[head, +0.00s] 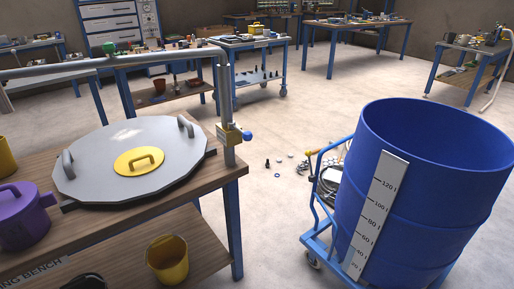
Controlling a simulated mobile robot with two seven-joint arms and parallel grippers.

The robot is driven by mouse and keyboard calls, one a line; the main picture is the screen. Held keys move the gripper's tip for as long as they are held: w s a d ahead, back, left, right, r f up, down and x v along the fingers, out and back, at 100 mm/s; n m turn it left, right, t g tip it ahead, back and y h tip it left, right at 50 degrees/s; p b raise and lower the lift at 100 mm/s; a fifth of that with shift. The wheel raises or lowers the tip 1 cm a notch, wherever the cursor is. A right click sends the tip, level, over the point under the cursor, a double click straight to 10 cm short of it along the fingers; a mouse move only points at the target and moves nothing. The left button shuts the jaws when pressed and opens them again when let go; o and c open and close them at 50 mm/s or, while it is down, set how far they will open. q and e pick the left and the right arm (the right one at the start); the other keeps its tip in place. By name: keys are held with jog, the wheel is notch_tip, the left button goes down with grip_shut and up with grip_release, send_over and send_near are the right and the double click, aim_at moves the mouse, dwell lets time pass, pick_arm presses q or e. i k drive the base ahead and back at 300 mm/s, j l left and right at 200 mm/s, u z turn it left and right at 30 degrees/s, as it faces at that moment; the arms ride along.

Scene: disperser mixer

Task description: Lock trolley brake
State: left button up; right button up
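The blue trolley (312,190) stands at the right of the head view with its handle frame facing left. A large open blue drum (440,200) stands on it and hides most of its deck. One caster (312,258) shows at the near left corner of the trolley. I cannot make out a brake lever on it or tell its position. A small yellow part (311,152) shows at the trolley handle. Neither of my grippers is in view.
A wooden bench (200,195) at the left carries a large grey lid (105,170) and a purple pot (22,212). A yellow bucket (167,260) sits on its lower shelf. Small items lie on the floor left of the trolley. Open floor lies behind, towards several work tables.

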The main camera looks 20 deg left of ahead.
aim_at(312, 178)
jog(key=u, duration=0.35)
jog(key=i+l+u, duration=0.2)
jog(key=i+u, duration=0.15)
jog(key=i+l+u, duration=0.65)
jog(key=i+l, duration=0.4)
jog(key=i, duration=0.15)
